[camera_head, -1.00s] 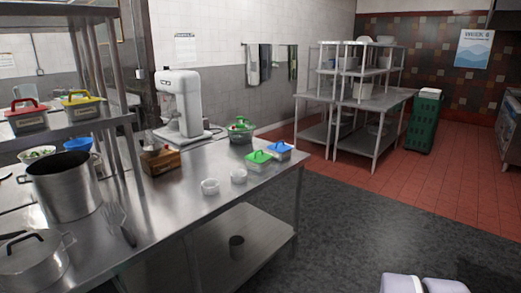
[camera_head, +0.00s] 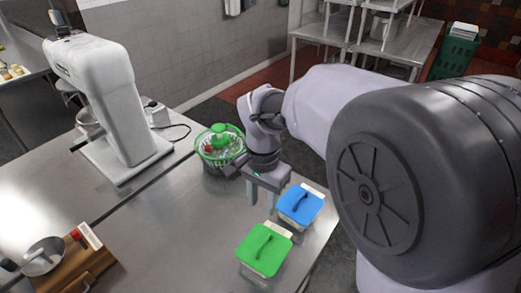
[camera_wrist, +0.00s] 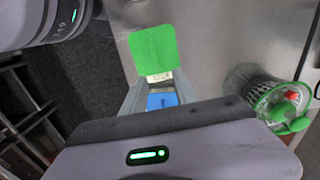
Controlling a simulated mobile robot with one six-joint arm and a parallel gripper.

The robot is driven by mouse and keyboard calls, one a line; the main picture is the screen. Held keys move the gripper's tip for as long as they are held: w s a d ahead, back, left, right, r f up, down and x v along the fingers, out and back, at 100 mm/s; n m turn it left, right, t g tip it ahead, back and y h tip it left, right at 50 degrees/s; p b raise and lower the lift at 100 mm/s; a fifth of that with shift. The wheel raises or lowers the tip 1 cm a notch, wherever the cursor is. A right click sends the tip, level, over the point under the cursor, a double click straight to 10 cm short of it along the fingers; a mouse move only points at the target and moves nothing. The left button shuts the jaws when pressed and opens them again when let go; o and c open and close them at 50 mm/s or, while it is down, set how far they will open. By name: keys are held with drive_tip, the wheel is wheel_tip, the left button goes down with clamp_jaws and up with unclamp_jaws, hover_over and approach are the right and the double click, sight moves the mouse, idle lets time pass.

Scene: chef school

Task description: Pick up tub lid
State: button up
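Two tubs with lids stand near the counter's right edge. The blue tub lid (camera_head: 300,205) has a dark handle and sits on its tub. The green tub lid (camera_head: 264,249) also has a dark handle and sits on its tub, nearer to me. My gripper (camera_head: 263,203) points down just left of and behind the blue lid, its two fingers apart and nothing seen between them. In the wrist view the blue lid (camera_wrist: 162,101) shows between the fingers, partly hidden by the gripper body. The green lid (camera_wrist: 153,50) lies beyond it, fully visible.
A green salad spinner (camera_head: 220,147) stands close to the left of my gripper. A white stand mixer (camera_head: 115,100) is further left. A wooden box (camera_head: 85,268) and a small pan are at the lower left. The counter (camera_head: 180,225) left of the lids is clear.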

drive_tip(key=b, duration=0.2)
hover_over(264, 241)
wheel_tip(264, 241, down, 5)
wheel_tip(264, 241, down, 7)
drive_tip(key=shift+s+a+b, duration=0.15)
drive_tip(key=shift+b, duration=0.95)
drive_tip(key=f+b, duration=0.2)
drive_tip(key=f, duration=0.3)
drive_tip(key=shift+d, duration=0.2)
drive_tip(key=shift+r, duration=0.1)
clamp_jaws()
